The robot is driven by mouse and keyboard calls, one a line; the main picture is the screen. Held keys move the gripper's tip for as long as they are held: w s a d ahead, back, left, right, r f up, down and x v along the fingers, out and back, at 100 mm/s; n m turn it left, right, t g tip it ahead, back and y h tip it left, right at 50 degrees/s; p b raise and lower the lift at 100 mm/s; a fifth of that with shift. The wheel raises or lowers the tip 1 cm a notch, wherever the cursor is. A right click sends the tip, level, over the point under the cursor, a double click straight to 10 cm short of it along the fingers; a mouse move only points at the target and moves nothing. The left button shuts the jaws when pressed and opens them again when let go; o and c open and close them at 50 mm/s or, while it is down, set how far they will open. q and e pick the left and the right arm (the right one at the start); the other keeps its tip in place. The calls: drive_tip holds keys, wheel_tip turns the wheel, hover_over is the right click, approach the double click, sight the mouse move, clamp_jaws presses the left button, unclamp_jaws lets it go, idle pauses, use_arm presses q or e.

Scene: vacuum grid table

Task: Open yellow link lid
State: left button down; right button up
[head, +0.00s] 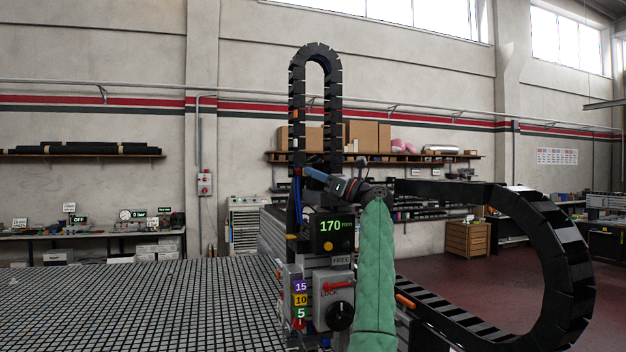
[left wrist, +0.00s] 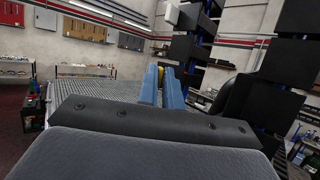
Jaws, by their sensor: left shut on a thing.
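My left gripper (head: 312,174), with blue fingers, reaches the tall black cable chain (head: 298,85) just above the 170 mm display. In the left wrist view the two blue fingers (left wrist: 161,88) are close together, with a small yellow piece (left wrist: 163,70) showing between and beyond them. It looks like the yellow link lid, and the fingers are shut on it. Its hinge and how far it is open are hidden by the fingers. In the head view the lid cannot be made out. My right gripper is not in view.
The display box (head: 332,228) and a panel with a red lock lever (head: 338,285) and black knob stand right below my gripper. A second cable chain (head: 575,255) curves at the right. The grid table (head: 140,300) at the left is clear.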

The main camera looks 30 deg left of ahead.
use_arm(q)
drive_tip(key=shift+d+r+g, duration=0.1)
drive_tip(key=shift+g, duration=0.3)
drive_tip(key=c, duration=1.6)
unclamp_jaws()
drive_tip(key=shift+w, duration=0.1)
drive_tip(key=shift+o, duration=0.2)
